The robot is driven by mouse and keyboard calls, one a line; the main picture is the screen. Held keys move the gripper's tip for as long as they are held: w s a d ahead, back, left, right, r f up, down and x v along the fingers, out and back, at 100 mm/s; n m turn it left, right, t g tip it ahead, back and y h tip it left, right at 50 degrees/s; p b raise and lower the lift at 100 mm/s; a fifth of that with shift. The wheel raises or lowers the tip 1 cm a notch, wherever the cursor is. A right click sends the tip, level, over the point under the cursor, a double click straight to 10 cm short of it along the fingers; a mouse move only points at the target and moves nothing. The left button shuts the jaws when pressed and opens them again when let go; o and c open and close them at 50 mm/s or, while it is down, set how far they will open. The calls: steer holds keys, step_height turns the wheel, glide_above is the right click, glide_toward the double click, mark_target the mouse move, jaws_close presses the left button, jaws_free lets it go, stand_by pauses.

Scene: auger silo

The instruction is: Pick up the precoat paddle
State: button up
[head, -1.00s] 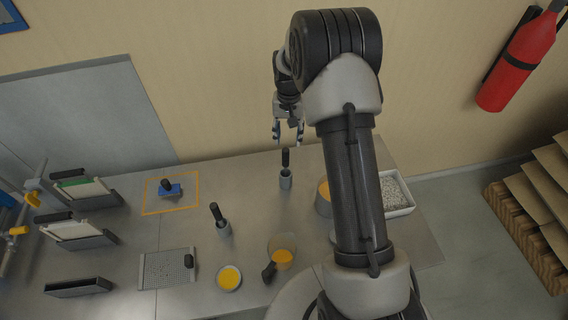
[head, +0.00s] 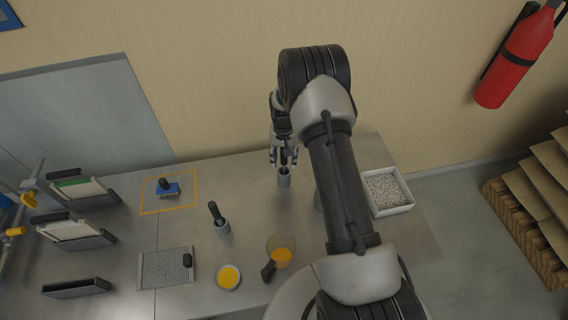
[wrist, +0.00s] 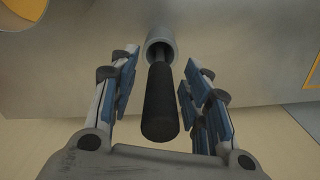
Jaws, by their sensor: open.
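A black handle, which I take to be the precoat paddle's (wrist: 160,108), stands in a small grey cup (head: 284,181). The cup also shows in the wrist view (wrist: 158,42). The paddle's lower part is hidden inside the cup. My gripper (head: 284,165) is open and has come down over the handle. In the wrist view the handle lies between my two spread fingers (wrist: 160,80), with a visible gap on each side. In the head view my fingers hide most of the handle.
A second black handle (head: 214,210) stands in another grey holder (head: 223,228) nearer the front. A blue block (head: 166,190) sits in an orange outline. A white pellet tray (head: 405,207) is right.

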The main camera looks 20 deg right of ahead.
steer(key=shift+c, duration=0.6)
jaws_close()
steer(key=shift+r, duration=0.1)
